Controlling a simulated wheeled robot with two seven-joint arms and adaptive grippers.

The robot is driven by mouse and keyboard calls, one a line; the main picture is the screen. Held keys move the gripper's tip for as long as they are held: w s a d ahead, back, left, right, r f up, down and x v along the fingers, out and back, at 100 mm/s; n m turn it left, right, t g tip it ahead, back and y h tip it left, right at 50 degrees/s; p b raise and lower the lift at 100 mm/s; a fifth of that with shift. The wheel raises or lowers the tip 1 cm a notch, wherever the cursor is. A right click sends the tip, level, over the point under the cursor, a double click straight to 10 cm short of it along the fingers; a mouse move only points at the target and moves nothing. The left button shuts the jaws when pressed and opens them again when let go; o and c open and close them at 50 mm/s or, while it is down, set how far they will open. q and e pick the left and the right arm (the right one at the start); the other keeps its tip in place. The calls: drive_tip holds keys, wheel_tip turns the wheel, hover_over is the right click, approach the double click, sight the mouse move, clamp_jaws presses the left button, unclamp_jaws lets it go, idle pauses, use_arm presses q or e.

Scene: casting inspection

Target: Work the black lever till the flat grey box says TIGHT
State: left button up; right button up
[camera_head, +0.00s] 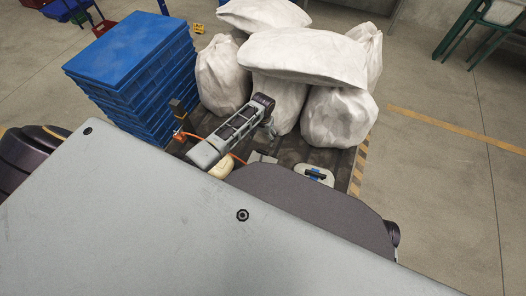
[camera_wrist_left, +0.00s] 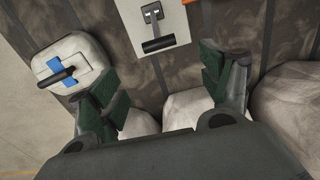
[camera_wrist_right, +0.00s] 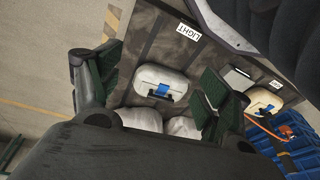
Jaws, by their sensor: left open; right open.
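The flat grey box (camera_wrist_left: 177,15) is a pale plate at the top of the left wrist view, with the black lever (camera_wrist_left: 158,45) on it; no word on it is readable. In the head view the grey box (camera_head: 262,158) is small and partly hidden. My left gripper (camera_head: 268,126) is open and empty, over the bed beside the front sacks; in its wrist view the gripper (camera_wrist_left: 160,85) is apart from the lever. My right gripper (camera_wrist_right: 158,78) is open and empty, with a white case (camera_wrist_right: 160,84) in view between its fingers. The head view does not show it.
White sacks (camera_head: 303,57) are piled behind the box. Blue crates (camera_head: 130,55) are stacked at left. The white case (camera_head: 314,177) with a blue patch lies right of the box. A cream case (camera_wrist_right: 262,101) and orange cable lie nearby. A label (camera_wrist_right: 189,32) reads LIGHT.

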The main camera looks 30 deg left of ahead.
sight(261, 159)
use_arm(q)
drive_tip(key=shift+f, duration=0.15)
idle(0.3)
drive_tip(key=shift+f+b, duration=0.8)
drive_tip(key=shift+f, duration=0.75)
wheel_tip(261, 159, down, 2)
drive_tip(key=shift+f+b, duration=0.25)
drive_tip(key=shift+b, duration=0.3)
wheel_tip(261, 159, down, 2)
drive_tip(key=shift+f+b, duration=0.15)
drive_tip(key=shift+b, duration=0.4)
drive_tip(key=shift+f, duration=0.4)
drive_tip(key=shift+f+b, duration=0.35)
use_arm(e)
wheel_tip(261, 159, up, 5)
drive_tip(key=a+t, duration=0.1)
use_arm(q)
wheel_tip(261, 159, down, 2)
drive_tip(key=shift+f+b, duration=0.1)
drive_tip(key=shift+b, duration=0.45)
drive_tip(key=shift+f+b, duration=0.5)
drive_tip(key=shift+f, duration=0.45)
use_arm(e)
drive_tip(key=shift+t+y, duration=0.5)
drive_tip(key=shift+y, duration=0.2)
drive_tip(key=shift+a+x, duration=0.2)
drive_tip(key=shift+x, duration=0.85)
drive_tip(key=shift+a+x, duration=0.2)
drive_tip(key=shift+x, duration=0.85)
